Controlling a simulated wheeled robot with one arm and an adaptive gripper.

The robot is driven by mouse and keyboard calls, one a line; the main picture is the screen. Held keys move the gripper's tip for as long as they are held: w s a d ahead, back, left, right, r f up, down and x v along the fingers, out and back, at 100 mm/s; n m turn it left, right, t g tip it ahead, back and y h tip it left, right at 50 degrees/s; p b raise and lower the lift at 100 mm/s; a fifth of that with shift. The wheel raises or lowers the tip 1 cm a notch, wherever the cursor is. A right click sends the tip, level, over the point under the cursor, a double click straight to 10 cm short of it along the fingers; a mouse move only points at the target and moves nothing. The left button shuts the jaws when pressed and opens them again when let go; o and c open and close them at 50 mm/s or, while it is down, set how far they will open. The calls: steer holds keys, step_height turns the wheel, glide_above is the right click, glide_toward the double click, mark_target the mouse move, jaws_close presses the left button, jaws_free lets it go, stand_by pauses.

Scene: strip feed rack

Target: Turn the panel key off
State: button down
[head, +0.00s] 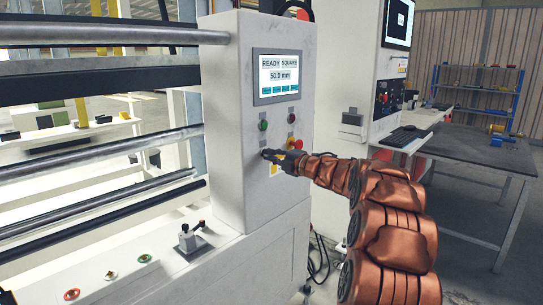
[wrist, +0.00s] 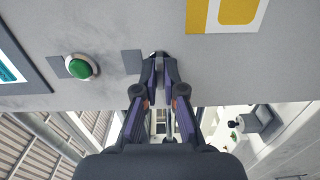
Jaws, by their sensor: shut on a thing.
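The white control panel (head: 237,130) stands at the middle in the head view. My copper-coloured arm reaches to its face from the right. My gripper (head: 272,156) is at the panel's lower part, below the green button (head: 263,125). In the wrist view my gripper (wrist: 161,60) has its fingers together at the grey panel face, shut on the panel key (wrist: 157,53). Only a small dark and metallic bit of the key shows between the tips, so its turn angle cannot be told. A grey label plate (wrist: 132,63) lies just left of the fingers.
The panel screen (head: 279,76) reads "READY SQUARE 50.0 mm". A red and yellow stop button (head: 295,143) sits close above my gripper. A yellow label (wrist: 226,14) is near the fingers. Rollers (head: 100,155) run left of the panel; a grey table (head: 480,160) stands right.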

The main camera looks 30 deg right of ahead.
steer(key=shift+r+p, duration=0.15)
steer(key=shift+p, duration=0.15)
steer(key=shift+m+p, duration=8.9)
steer(key=shift+p, duration=3.4)
steer(key=shift+f, duration=0.25)
steer(key=c, duration=1.3)
jaws_free()
steer(key=shift+s, duration=0.1)
steer(key=v, duration=1.1)
steer(key=shift+s+d, duration=0.1)
steer(key=shift+s, duration=0.3)
